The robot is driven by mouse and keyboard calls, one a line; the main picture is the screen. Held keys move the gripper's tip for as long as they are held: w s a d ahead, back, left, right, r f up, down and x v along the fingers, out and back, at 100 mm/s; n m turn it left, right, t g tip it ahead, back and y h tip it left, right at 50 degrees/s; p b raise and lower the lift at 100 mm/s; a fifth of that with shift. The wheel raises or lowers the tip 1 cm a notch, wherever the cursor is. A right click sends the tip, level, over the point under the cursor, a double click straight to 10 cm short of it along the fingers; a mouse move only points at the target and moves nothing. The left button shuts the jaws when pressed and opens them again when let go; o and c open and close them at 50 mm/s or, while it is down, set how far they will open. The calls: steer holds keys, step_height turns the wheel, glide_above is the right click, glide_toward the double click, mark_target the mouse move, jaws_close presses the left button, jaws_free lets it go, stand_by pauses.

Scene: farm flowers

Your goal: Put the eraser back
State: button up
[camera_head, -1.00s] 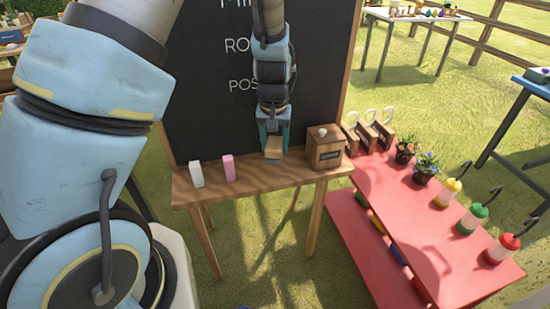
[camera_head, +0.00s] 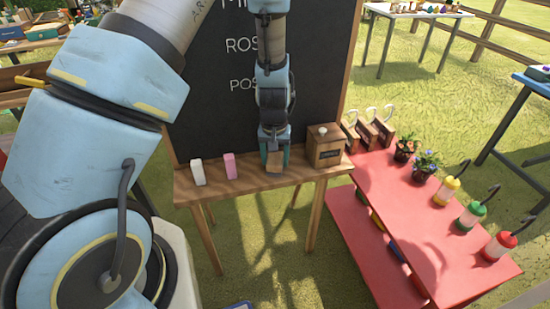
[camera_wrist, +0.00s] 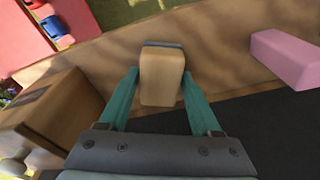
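The eraser, a light wooden block with a grey layer on one end face (camera_wrist: 162,75), is between the two teal fingers of my gripper (camera_wrist: 160,73). The fingertips appear to touch both its sides, so the gripper looks shut on it. In the head view, my gripper (camera_head: 276,160) points down at the wooden ledge (camera_head: 240,184) of the blackboard (camera_head: 215,85). The eraser (camera_head: 275,162) is at the ledge's surface there; whether it rests on it fully I cannot tell.
A white block (camera_head: 198,172) and a pink block (camera_head: 230,166) stand on the ledge to the left. A wooden box with a knob (camera_head: 325,147) stands close on the right. A red table (camera_head: 430,225) with plants and bottles is further right.

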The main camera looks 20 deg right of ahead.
mark_target(274, 161)
steer(key=o, duration=0.3)
step_height(274, 161, up, 12)
steer(key=s+b, duration=0.1)
steer(key=b, duration=0.1)
steer(key=shift+s+a+r+n, duration=0.65)
steer(key=shift+a+r, duration=0.5)
steer(key=shift+a, duration=3.9)
steer(key=shift+s+a+r+n, duration=0.35)
steer(key=shift+a+r+n, duration=0.7)
steer(key=shift+a, duration=3.95)
steer(key=shift+s+a+r+n, duration=0.55)
steer(key=shift+a+r, duration=0.7)
steer(key=shift+a, duration=3.8)
steer(key=shift+w, duration=0.1)
